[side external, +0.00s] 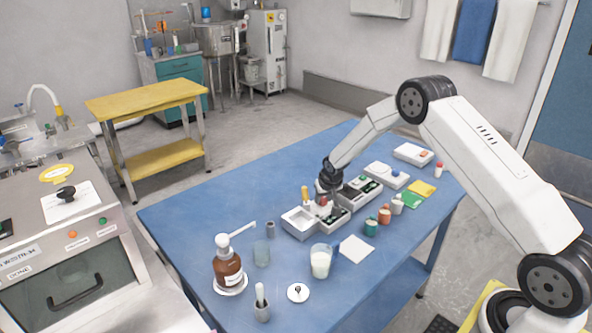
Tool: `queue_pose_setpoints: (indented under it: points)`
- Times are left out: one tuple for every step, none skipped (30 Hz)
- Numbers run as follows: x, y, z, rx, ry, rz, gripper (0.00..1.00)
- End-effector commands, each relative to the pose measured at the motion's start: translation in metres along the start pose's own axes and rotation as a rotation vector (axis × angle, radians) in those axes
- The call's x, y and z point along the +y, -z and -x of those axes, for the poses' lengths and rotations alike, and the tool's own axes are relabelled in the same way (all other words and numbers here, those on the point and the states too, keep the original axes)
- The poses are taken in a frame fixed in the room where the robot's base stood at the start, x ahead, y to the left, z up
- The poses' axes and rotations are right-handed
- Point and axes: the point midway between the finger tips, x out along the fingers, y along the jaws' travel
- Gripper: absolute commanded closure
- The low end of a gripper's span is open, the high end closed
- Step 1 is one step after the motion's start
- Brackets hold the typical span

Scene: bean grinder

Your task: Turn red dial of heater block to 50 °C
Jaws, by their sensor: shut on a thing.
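The heater block (341,222) is a light grey box in the middle of the blue table, in a row with similar boxes. A small red part, which looks like the red dial (322,201), shows at my gripper. My gripper (328,207) points down over the block and is shut on what looks like that dial. The fingers partly cover the dial. Its pointer and the scale marks are too small to read.
A white tray (298,224) with a yellow-handled tool stands left of the block. Small bottles (384,215) stand close in front on the right. A beaker of white liquid (320,264) and a brown pump bottle (228,265) stand nearer.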

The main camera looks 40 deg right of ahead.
Motion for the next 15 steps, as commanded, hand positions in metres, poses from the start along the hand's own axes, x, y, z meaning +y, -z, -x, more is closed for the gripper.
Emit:
queue_pose_setpoints:
  points:
    - [-0.0007, 0.0003, 0.0004, 0.000, -0.007, -0.015, 1.00]
    - [-0.0007, 0.0002, 0.0004, 0.000, -0.011, -0.026, 1.00]
    - [-0.0006, 0.0002, 0.0004, 0.000, -0.017, -0.038, 1.00]
    - [-0.0007, 0.0002, 0.0004, -0.001, -0.020, -0.049, 1.00]
    - [-0.0007, 0.0002, 0.0004, -0.001, -0.024, -0.057, 1.00]
    - [-0.0008, 0.0001, 0.0004, -0.001, -0.029, -0.068, 1.00]
    - [-0.0008, 0.0001, 0.0004, -0.001, -0.032, -0.076, 1.00]
    - [-0.0008, 0.0002, 0.0004, -0.001, -0.035, -0.082, 1.00]
    - [-0.0010, 0.0002, 0.0004, -0.001, -0.038, -0.091, 1.00]
    - [-0.0010, 0.0002, 0.0003, -0.001, -0.040, -0.096, 1.00]
    - [-0.0011, 0.0002, 0.0003, -0.001, -0.042, -0.102, 1.00]
    - [-0.0011, 0.0002, 0.0003, -0.001, -0.044, -0.107, 1.00]
    - [-0.0012, 0.0002, 0.0003, -0.001, -0.046, -0.110, 1.00]
    - [-0.0012, 0.0002, 0.0003, -0.001, -0.047, -0.114, 1.00]
    - [-0.0012, 0.0001, 0.0003, -0.001, -0.048, -0.118, 1.00]
